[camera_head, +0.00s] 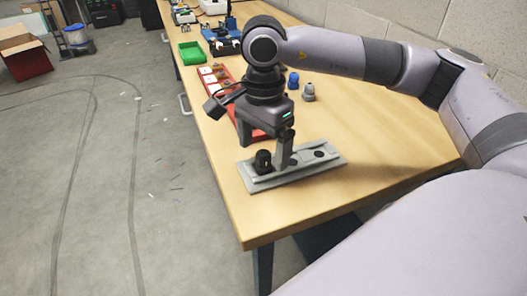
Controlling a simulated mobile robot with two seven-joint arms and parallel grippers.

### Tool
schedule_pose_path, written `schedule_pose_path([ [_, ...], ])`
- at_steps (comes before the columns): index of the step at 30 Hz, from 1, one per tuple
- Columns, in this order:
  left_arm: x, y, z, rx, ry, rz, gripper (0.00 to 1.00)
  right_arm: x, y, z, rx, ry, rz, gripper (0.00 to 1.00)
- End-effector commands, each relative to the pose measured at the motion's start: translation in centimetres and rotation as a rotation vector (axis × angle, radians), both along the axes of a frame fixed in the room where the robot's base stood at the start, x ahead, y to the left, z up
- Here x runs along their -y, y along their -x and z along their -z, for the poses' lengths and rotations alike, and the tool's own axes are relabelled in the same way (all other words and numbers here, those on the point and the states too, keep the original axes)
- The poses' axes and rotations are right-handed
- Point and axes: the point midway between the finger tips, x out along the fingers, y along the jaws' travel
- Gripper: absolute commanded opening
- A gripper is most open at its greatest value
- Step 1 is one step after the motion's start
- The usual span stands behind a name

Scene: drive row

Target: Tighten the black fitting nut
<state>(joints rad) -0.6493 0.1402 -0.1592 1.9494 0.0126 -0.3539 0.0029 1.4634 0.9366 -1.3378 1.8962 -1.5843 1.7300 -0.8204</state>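The black fitting nut (263,160) sits upright near the left end of a grey fixture plate (313,170) on the wooden table. The plate also has a dark round hole toward its right end. My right gripper (283,160) points down at the plate, just to the right of the nut. A finger stands close beside the nut, but whether it touches it is not clear. My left gripper is out of the picture.
Behind the gripper lie a red tray (221,86) with small parts, a green bin (191,53), a blue fitting (293,80) and a grey fitting (309,92). The wooden table (385,135) is clear to the right of the plate. Its left edge drops to open floor.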

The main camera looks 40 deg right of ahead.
Motion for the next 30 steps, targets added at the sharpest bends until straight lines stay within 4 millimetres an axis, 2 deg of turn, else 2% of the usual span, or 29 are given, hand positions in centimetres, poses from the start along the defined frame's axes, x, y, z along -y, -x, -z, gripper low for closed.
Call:
schedule_pose_path([
  [1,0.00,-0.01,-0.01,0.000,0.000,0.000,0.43,-0.01,-0.01,-0.01,0.000,0.000,0.000,0.71],
  [6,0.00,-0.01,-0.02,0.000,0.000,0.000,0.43,0.00,-0.01,-0.01,0.000,0.000,0.000,0.17],
  [14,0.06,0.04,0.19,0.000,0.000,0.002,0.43,-0.01,-0.01,0.06,0.000,0.000,0.060,0.17],
  [30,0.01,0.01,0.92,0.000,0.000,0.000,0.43,-0.01,-0.03,0.06,0.001,0.000,0.659,0.17],
])
